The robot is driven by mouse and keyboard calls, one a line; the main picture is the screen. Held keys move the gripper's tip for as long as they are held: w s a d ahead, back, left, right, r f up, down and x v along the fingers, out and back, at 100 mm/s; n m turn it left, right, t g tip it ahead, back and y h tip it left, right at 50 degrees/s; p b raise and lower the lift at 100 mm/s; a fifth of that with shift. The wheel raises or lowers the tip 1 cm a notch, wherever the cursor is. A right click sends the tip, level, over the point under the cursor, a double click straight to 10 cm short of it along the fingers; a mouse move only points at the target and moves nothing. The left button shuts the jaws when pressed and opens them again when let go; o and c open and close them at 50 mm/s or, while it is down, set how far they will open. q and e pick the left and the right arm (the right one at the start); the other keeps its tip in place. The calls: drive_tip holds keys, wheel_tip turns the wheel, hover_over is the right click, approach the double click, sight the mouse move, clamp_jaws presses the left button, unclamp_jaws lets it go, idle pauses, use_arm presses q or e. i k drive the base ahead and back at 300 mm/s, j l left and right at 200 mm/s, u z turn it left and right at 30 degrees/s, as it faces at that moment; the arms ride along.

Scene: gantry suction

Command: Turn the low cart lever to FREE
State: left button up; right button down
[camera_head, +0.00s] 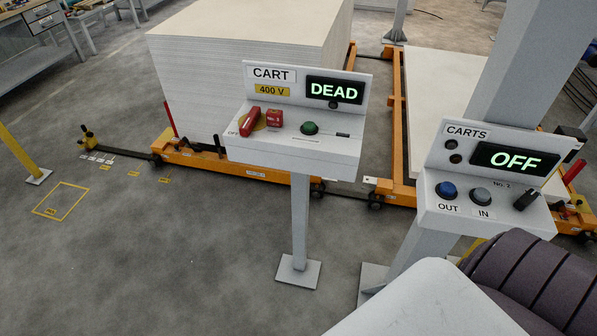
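A red upright lever (170,118) rises from the left end of the low orange cart (228,166) that carries a tall stack of pale boards (240,65). It leans slightly to the left. A second red lever (574,171) slants up at the right edge, by another orange cart end, partly behind the right-hand panel. No FREE marking is legible, so I cannot tell the position of either lever. Neither of my grippers shows in this view.
A CART panel (295,148) on a post reads DEAD and has a red switch handle. A CARTS panel (487,205) reads OFF, with OUT and IN buttons and a black knob. A yellow post (20,152) stands left. Floor at front left is clear.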

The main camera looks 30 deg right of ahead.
sight(562, 203)
drive_tip(key=z, duration=2.9)
drive_tip(key=i+l+z, duration=0.15)
drive_tip(key=i+l, duration=1.85)
drive_tip(key=i, duration=0.5)
drive_tip(key=i+l+z, duration=0.15)
drive_tip(key=i, duration=0.55)
drive_tip(key=i+j, duration=0.75)
drive_tip(key=j, duration=0.3)
